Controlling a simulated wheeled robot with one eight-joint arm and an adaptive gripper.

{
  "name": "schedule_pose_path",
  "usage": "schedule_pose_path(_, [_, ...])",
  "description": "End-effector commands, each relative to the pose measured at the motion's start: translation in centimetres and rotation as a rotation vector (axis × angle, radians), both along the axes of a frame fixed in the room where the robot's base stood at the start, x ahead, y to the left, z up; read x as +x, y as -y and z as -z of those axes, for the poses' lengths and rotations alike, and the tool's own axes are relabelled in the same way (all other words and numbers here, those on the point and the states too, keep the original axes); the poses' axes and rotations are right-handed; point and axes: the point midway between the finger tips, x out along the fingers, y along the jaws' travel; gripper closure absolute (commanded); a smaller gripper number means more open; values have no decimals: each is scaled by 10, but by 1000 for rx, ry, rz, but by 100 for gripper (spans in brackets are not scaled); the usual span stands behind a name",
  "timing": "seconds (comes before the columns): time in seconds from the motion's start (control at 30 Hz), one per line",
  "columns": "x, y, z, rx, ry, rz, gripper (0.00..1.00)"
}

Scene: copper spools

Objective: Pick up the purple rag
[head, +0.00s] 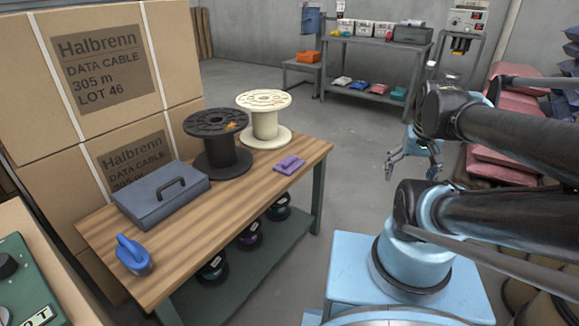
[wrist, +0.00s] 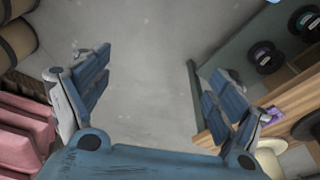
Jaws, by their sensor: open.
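The purple rag (head: 289,165) lies folded on the wooden workbench (head: 235,195), near its right end, in the head view. My gripper (head: 412,178) is open and empty, in the air to the right of the bench and apart from the rag. In the wrist view my gripper (wrist: 155,100) shows its two fingers spread wide over bare floor.
On the bench stand a black spool (head: 217,145), a cream spool (head: 265,117), a grey toolbox (head: 161,193) and a blue object (head: 133,255). Cartons (head: 110,85) rise behind. Pink sacks (head: 497,165) are at right. Floor between bench and gripper is clear.

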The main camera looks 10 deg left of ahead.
Motion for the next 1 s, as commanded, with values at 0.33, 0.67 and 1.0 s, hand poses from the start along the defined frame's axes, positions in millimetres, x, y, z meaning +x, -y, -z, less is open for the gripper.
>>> schedule_pose_path(0.33, [65, -48, -49, 36, -43, 76, 6])
schedule_pose_path(0.67, [127, -119, -73, 53, -90, 158, 6])
schedule_pose_path(1.0, [178, -218, -74, 55, -133, 242, 6])
